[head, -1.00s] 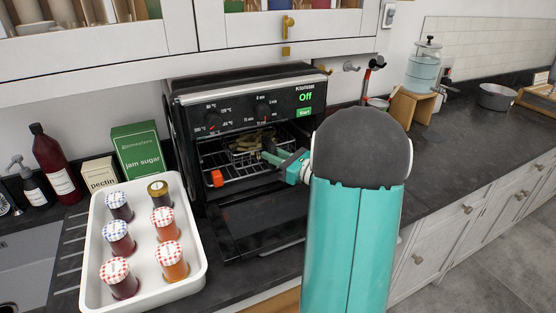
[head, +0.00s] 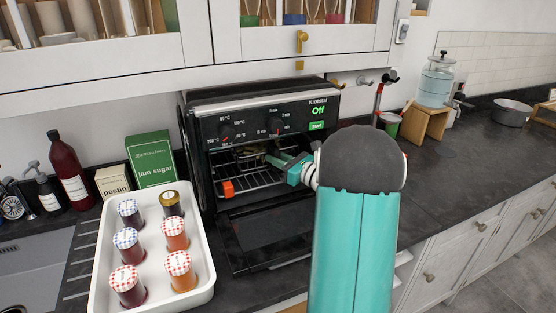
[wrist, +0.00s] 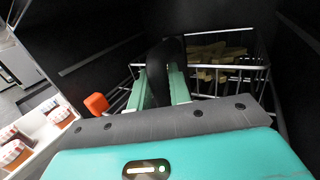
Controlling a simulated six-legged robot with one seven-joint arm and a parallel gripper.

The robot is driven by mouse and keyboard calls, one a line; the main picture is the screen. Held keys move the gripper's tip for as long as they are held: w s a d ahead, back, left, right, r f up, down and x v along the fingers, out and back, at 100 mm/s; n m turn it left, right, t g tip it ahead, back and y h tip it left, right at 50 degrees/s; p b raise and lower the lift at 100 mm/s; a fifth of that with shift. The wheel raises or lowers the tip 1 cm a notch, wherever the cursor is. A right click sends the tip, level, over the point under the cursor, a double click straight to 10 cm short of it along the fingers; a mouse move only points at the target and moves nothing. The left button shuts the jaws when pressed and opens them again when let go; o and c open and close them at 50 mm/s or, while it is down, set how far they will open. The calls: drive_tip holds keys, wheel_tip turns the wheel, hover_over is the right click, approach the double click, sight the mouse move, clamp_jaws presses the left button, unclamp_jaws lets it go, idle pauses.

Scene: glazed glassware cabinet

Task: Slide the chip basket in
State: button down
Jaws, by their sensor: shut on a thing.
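The chip basket (head: 252,157) is a wire basket holding pale chips, inside the open oven (head: 262,130) above the wire rack (head: 250,181). In the wrist view its wire side (wrist: 262,72) shows ahead of my gripper. My teal gripper (head: 277,160) reaches through the oven's opening from the front right. In the wrist view my gripper (wrist: 163,85) has its two fingers on either side of a dark handle (wrist: 164,60) and is shut on it. The basket's underside is hidden, so I cannot tell whether it touches the rack.
The oven door (head: 268,238) hangs open below. An orange block (head: 228,187) is at the rack's front left. A white tray (head: 98,283) of several jam jars stands at left. Bottles and boxes are behind it.

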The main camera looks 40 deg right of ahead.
drive_tip(key=shift+f, duration=0.5)
drive_tip(key=c, duration=1.2)
unclamp_jaws()
drive_tip(key=shift+s, duration=0.15)
drive_tip(key=v, duration=1.3)
drive_tip(key=shift+s+d, duration=0.1)
drive_tip(key=shift+s, duration=0.2)
